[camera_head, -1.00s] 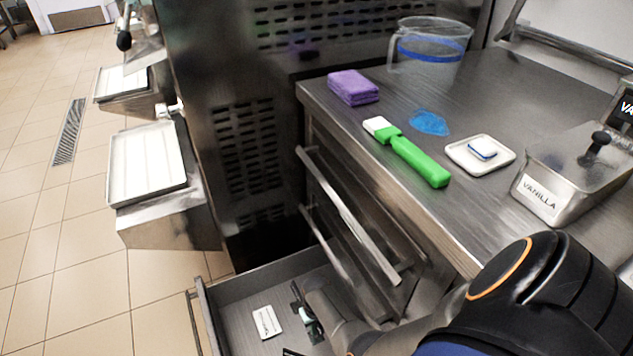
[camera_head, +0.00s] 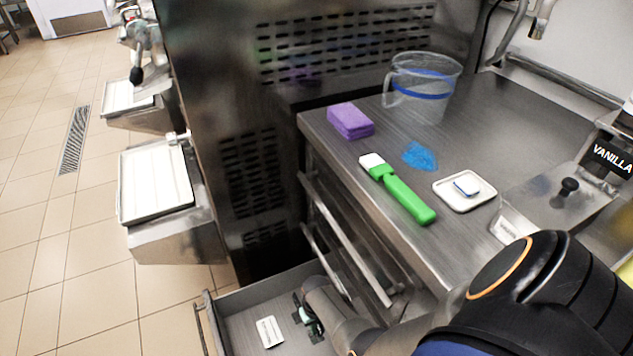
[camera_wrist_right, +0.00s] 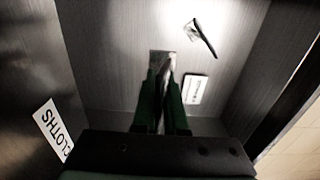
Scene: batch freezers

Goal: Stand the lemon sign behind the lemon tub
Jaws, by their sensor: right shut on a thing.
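My right gripper (camera_head: 309,318) is down inside the open drawer (camera_head: 235,301). In the right wrist view its green fingers (camera_wrist_right: 162,100) are shut on a thin, flat, dark sign-like thing (camera_wrist_right: 160,64), seen nearly edge-on; its face cannot be read. A white card (camera_head: 270,331) with dark print lies flat on the drawer floor beside the gripper, and also shows in the wrist view (camera_wrist_right: 195,89). No lemon tub shows clearly; only a yellow patch (camera_head: 627,232) appears at the right edge. My left gripper is not in view.
A black VANILLA sign (camera_head: 612,159) stands behind that tub. The counter edge overhangs the drawer front.

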